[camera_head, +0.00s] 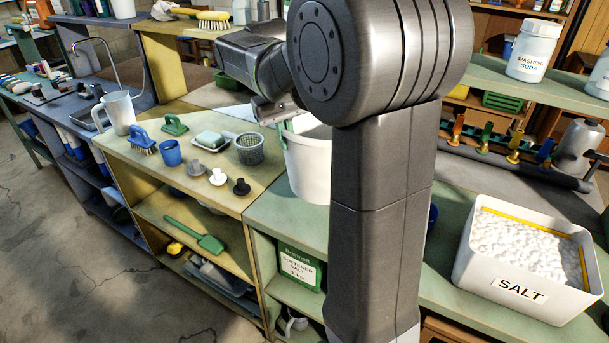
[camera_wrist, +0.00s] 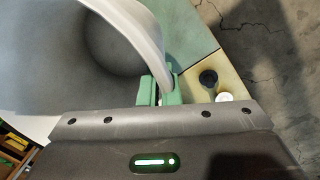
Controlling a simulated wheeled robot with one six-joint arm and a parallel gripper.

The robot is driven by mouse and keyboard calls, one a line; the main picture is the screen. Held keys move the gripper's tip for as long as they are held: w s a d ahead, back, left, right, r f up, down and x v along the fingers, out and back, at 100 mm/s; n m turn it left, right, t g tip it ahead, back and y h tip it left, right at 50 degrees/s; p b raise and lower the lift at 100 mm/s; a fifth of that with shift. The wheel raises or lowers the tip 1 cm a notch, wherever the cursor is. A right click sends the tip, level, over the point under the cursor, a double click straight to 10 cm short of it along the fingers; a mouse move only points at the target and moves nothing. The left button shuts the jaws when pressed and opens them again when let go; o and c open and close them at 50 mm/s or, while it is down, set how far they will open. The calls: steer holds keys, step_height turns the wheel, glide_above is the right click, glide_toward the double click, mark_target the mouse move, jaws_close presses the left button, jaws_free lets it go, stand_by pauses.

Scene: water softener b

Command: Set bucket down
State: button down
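The white bucket (camera_head: 308,168) is at the middle of the head view, over the green counter (camera_head: 272,212). My arm hides its right side. In the wrist view the bucket's pale rim and wall (camera_wrist: 140,28) curve across the top, with the grey inside at left. My gripper (camera_wrist: 160,90) has green fingers, one on each side of the rim, closed on it. In the head view my gripper (camera_head: 284,118) is at the bucket's upper left edge, partly hidden. The bucket looks about upright. I cannot tell whether its base touches the counter.
Left of the bucket, the yellow counter holds a mesh basket (camera_head: 249,149), dark stopper (camera_head: 241,187), soap dish (camera_head: 210,142) and blue cup (camera_head: 171,153). A salt bin (camera_head: 520,292) stands at right. Green counter shows bare in front of the bucket.

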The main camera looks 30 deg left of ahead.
step_height(320, 180, down, 7)
stand_by(0.4)
steer(key=shift+f, duration=0.15)
steer(key=c, duration=1.6)
jaws_free()
steer(key=shift+c, duration=0.2)
step_height(320, 180, up, 12)
steer(key=s, duration=0.1)
steer(key=shift+a, duration=0.45)
